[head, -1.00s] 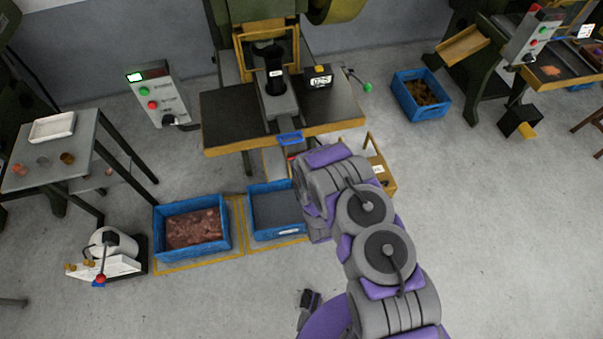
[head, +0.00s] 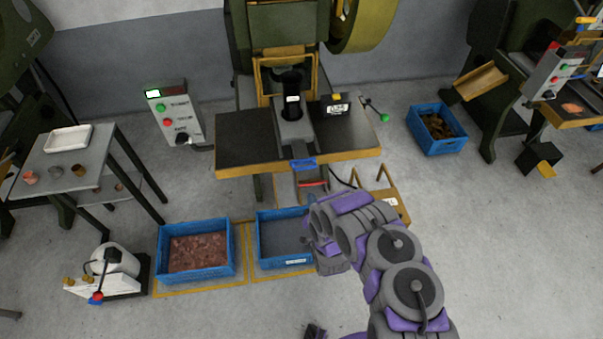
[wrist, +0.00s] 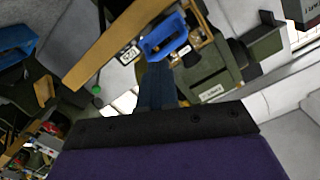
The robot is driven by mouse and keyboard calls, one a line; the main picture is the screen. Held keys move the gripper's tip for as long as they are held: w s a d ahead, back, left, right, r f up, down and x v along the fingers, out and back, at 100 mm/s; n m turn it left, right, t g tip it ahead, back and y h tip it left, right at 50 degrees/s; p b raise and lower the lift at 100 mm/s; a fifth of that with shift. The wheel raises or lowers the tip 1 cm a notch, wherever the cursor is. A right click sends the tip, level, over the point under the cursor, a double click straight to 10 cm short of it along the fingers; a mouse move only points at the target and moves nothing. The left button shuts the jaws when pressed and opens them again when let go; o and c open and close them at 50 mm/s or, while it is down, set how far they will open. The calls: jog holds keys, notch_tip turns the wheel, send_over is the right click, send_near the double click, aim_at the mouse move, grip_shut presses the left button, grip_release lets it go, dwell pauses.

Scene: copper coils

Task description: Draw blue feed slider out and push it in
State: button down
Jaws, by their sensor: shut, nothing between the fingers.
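The blue feed slider's handle (head: 303,164) sticks out from the front edge of the press table, in the middle, below the grey slide (head: 294,130). In the wrist view the blue handle (wrist: 165,37) is a loop just beyond my fingertips. My gripper (wrist: 159,68) is shut and empty, its dark fingers pointing toward the handle; a small gap seems to lie between them, though depth is hard to judge. In the head view my arm's end is in front of and below the table, and the fingers are hidden.
The press table (head: 240,145) has a yellow front edge. Below it stand a blue bin of copper pieces (head: 228,255) and another blue bin (head: 262,238). A control box (head: 175,115) is at the left. A green-knobbed lever (head: 383,118) is on the right. Open floor lies at lower right.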

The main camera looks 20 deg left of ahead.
jog(key=f+m+b, duration=0.1)
jog(key=m, duration=0.6)
jog(key=m+b, duration=0.6)
send_near(302, 155)
notch_tip(302, 155, down, 2)
jog(key=w+a, duration=0.2)
jog(key=a, duration=0.1)
jog(key=shift+w+f+t, duration=0.15)
jog(key=shift+f+t, duration=0.05)
jog(key=shift+t, duration=0.1)
jog(key=shift+d, duration=0.1)
